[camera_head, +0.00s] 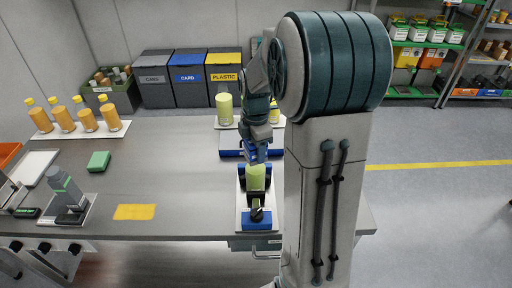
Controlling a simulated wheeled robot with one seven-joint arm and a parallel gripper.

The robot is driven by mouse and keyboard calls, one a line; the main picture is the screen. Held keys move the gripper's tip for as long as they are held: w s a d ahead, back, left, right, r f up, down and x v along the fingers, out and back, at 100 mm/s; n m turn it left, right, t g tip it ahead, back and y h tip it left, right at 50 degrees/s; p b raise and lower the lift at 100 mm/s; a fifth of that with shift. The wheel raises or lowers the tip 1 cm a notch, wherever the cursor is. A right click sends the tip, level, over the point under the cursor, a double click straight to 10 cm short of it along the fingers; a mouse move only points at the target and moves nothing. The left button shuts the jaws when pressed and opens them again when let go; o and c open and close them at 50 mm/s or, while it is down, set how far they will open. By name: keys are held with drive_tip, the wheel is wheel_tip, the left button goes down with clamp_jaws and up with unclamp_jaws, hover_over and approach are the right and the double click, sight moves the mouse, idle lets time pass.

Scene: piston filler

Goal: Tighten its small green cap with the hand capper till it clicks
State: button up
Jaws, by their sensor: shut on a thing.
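My gripper (258,158) points down right at the bottle's top. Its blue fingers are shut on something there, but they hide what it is. The small green cap cannot be made out. A grey cylinder with a green band (62,182), possibly the hand capper, stands on a plate at the left front.
Several amber bottles (86,117) stand on a white tray at the back left. A green block (99,161) and a yellow mat (134,212) lie on the table. A blue-edged tray and yellow-green bottles (224,106) are behind my gripper. The table's middle is clear.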

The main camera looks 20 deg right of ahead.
drive_tip(key=m, duration=0.6)
drive_tip(key=shift+r+p, duration=2.05)
drive_tip(key=shift+r, duration=1)
drive_tip(key=shift+a+f, duration=0.1)
drive_tip(key=shift+f, duration=0.05)
